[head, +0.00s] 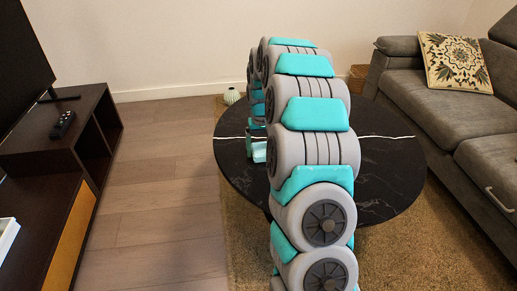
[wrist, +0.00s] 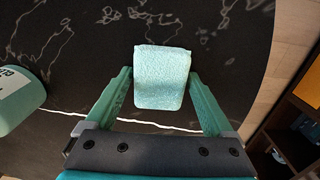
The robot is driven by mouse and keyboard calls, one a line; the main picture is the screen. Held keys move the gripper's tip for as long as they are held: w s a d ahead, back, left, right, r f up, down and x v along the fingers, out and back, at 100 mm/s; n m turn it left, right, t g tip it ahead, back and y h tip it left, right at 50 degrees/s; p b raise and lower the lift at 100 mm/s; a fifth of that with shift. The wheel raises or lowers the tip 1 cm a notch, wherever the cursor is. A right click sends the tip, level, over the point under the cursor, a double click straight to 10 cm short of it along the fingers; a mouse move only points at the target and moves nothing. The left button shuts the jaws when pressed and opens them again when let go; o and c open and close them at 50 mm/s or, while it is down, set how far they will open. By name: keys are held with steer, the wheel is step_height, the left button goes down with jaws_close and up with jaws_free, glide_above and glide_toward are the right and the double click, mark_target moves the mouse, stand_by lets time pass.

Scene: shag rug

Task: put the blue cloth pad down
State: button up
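The blue cloth pad (wrist: 162,78) is a light blue, fuzzy, roughly square piece in the middle of the wrist view. My gripper (wrist: 161,76) has one green finger against each side of the pad and appears shut on it. The pad is over the black marble table top (wrist: 85,65); how high above it I cannot tell. In the head view my arm crosses the round black table (head: 390,180) and hides its middle. The pad cannot be made out clearly there.
A teal container with a pale label (wrist: 18,98) is at the left of the wrist view. A grey sofa (head: 430,90) with a patterned cushion (head: 455,62) stands right of the table. A dark TV cabinet (head: 50,140) is at left, with open wooden floor (head: 165,180) between.

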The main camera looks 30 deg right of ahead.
mark_target(261, 148)
steer(key=shift+o, duration=0.7)
step_height(261, 148, up, 12)
steer(key=s+a+r+n, duration=0.1)
steer(key=s+a+r, duration=0.2)
steer(key=s+a, duration=0.45)
steer(key=s+a+f, duration=0.1)
steer(key=s+a, duration=0.2)
steer(key=s, duration=0.8)
steer(key=s+a+f+n+g, duration=0.1)
steer(key=s+a+f, duration=0.1)
steer(key=s, duration=0.9)
steer(key=s+a+f+n, duration=0.1)
steer(key=s+a, duration=0.4)
steer(key=s, duration=0.6)
steer(key=shift+s+f+g, duration=0.2)
steer(key=shift+s+g, duration=0.1)
steer(key=shift+g, duration=0.1)
steer(key=shift+w, duration=0.1)
